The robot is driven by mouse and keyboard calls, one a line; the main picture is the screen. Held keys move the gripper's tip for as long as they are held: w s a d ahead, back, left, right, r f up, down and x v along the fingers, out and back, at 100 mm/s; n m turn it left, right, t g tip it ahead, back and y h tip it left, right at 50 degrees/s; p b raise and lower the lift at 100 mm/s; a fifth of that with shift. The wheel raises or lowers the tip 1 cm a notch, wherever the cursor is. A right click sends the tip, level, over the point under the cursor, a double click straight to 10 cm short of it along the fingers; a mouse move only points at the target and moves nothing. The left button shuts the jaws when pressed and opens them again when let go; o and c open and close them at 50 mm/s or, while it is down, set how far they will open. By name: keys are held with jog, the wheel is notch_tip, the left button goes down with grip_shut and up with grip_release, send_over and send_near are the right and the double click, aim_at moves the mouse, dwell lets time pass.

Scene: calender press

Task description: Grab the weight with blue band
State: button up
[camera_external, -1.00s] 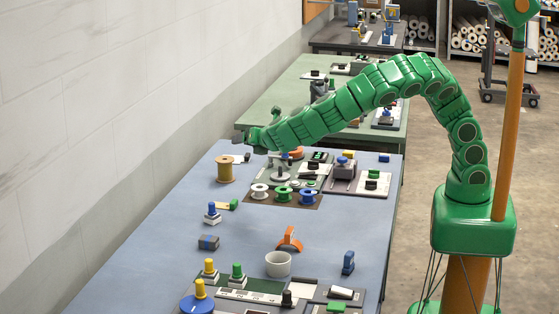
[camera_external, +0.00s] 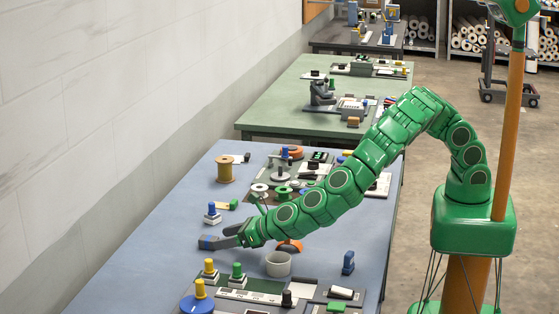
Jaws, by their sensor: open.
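The weight with the blue band (camera_external: 207,243) is a small dark grey block lying on the blue table, left of the white cup. My gripper (camera_external: 218,240) is low over the table with its dark fingers reaching left to the weight. The jaws are open, and the fingers overlap the weight in the picture, partly hiding it. I cannot tell whether they touch it.
The white cup (camera_external: 278,264) stands close to the right of my gripper. An orange object (camera_external: 289,246) is partly behind my arm. A blue-knobbed piece (camera_external: 212,214) stands just behind the weight. Yellow and green knobbed pieces (camera_external: 237,271) stand in front. Table at far left is bare.

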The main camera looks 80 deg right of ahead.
aim_at(209, 238)
jog(key=shift+d+x, duration=0.1)
jog(key=shift+x, duration=0.6)
jog(key=shift+d+x, duration=0.15)
jog(key=shift+x, duration=0.55)
jog(key=shift+w+d, duration=0.15)
jog(key=shift+w, duration=0.8)
jog(key=shift+x, duration=1.1)
jog(key=shift+c, duration=0.4)
jog(key=c, duration=1.2)
grip_shut()
